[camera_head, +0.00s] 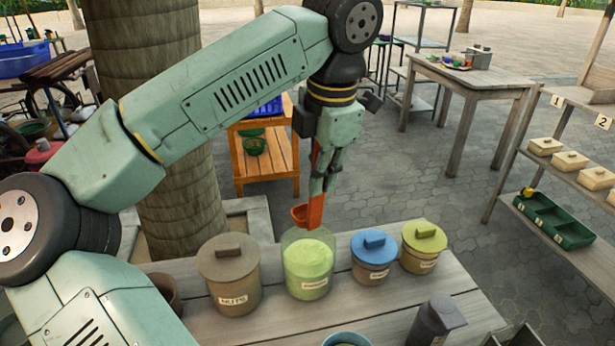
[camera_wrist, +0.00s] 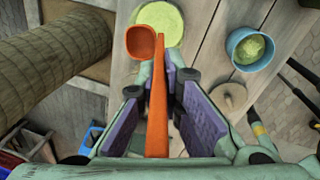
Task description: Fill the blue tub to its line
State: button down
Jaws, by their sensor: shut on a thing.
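My gripper (camera_head: 325,165) is shut on the handle of an orange scoop (camera_head: 316,205) and holds it pointing down over the glass jar (camera_head: 306,285). The jar is full of light green powder, and the scoop's bowl is close to its rim; I cannot tell if they touch. In the wrist view the scoop's bowl (camera_wrist: 141,42) looks empty beside the green powder (camera_wrist: 164,22). The blue tub (camera_head: 338,339) is cut off at the bottom edge; it shows whole in the wrist view (camera_wrist: 235,57), with some green powder inside. Its line is not visible.
A brown lidded pot (camera_head: 230,280) stands left of the jar, blue-lidded (camera_head: 372,262) and yellow-green-lidded (camera_head: 421,250) pots to its right. A dark bottle (camera_head: 434,322) stands at the front right. A round tan lid (camera_wrist: 231,96) shows near the tub.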

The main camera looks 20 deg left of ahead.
jog(key=shift+s+d+f+b, duration=0.1)
jog(key=shift+f+b, duration=0.7)
jog(key=shift+f, duration=0.25)
notch_tip(320, 180, down, 10)
jog(key=b, duration=0.8)
jog(key=shift+f, duration=0.2)
jog(key=shift+r, duration=0.15)
notch_tip(320, 180, up, 11)
jog(key=p, duration=0.8)
